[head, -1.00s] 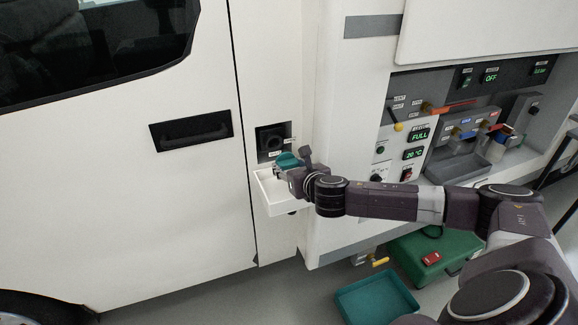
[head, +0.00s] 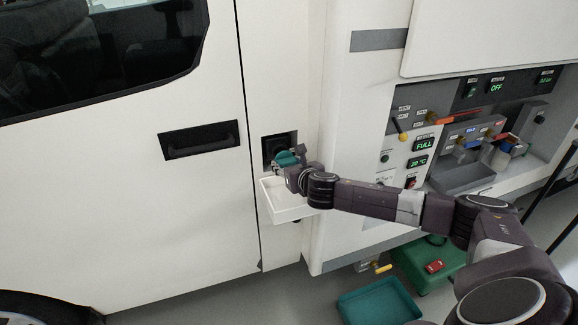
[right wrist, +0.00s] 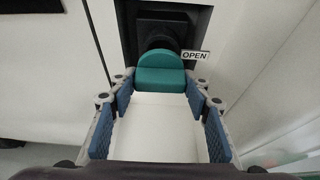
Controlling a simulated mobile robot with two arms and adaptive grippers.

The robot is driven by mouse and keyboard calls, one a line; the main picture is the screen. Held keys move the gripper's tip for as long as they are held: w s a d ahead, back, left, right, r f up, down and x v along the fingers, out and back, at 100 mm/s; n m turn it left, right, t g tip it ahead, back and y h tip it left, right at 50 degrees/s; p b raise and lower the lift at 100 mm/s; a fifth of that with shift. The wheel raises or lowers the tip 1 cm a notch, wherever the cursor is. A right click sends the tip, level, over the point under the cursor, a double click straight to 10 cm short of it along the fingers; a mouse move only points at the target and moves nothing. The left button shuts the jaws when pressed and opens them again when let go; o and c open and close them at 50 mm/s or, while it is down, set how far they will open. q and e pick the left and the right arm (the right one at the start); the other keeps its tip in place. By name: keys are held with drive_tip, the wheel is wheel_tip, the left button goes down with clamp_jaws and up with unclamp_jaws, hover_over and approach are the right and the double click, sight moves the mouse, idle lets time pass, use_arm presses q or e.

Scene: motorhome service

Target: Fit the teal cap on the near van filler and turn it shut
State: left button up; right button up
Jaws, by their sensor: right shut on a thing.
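The teal cap (head: 287,158) is held between the fingertips of my right gripper (head: 294,163), just in front of the lower part of the near van filler (head: 279,142). The filler is a dark round neck in a black square recess in the white van side. In the right wrist view the cap (right wrist: 160,72) sits between the two blue-padded fingers, and the dark filler neck (right wrist: 160,38) shows behind and above it. I cannot tell whether the cap touches the neck. A label beside it reads OPEN (right wrist: 195,54). My left gripper is not in view.
A white tray (head: 290,214) sticks out from the van below the filler, under my gripper. A black door handle (head: 200,140) is to the left. A service panel (head: 425,130) is to the right. A teal bin (head: 380,303) and a green case (head: 418,280) are on the floor.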

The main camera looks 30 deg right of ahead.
sight(285, 159)
idle(0.7)
drive_tip(key=shift+p, duration=0.4)
idle(0.3)
drive_tip(key=shift+p, duration=0.45)
drive_tip(key=shift+w, duration=0.1)
drive_tip(key=shift+w+d+p, duration=0.2)
drive_tip(key=shift+w, duration=0.55)
drive_tip(key=shift+w+d+p, duration=0.15)
drive_tip(key=shift+w+d, duration=0.05)
drive_tip(key=shift+w, duration=0.55)
drive_tip(key=o, duration=1.2)
drive_tip(key=shift+o, duration=0.2)
